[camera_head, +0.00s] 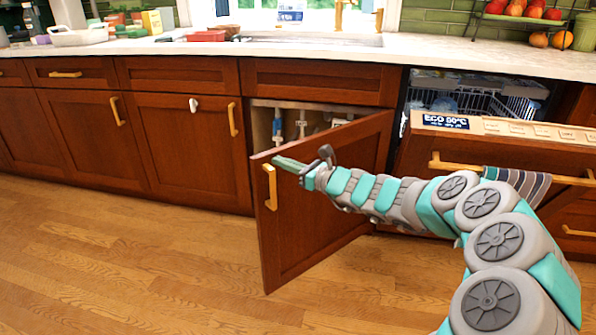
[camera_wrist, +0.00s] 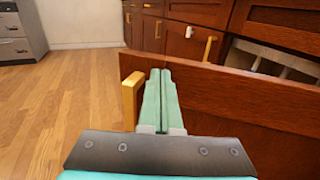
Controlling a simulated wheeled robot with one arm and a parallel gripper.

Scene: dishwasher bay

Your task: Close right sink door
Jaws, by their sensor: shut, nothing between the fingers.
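The right sink door (camera_head: 328,195) is a red-brown wood panel, swung open well out from the cabinet under the sink. It is hinged at its right side, and its brass handle (camera_head: 270,187) is near the free left edge. My gripper (camera_head: 278,161) is shut and empty at the door's upper part, close to the top edge and the handle. In the wrist view the closed fingers (camera_wrist: 160,85) point along the floor just right of the handle (camera_wrist: 132,98), in front of the door panel (camera_wrist: 230,95). I cannot tell whether they touch the door.
The open cabinet (camera_head: 290,122) shows pipes inside. The left sink door (camera_head: 190,145) is shut. The dishwasher door (camera_head: 510,150) at the right is partly open, with a striped towel (camera_head: 520,182) on its handle. The wood floor (camera_head: 130,250) in front is clear.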

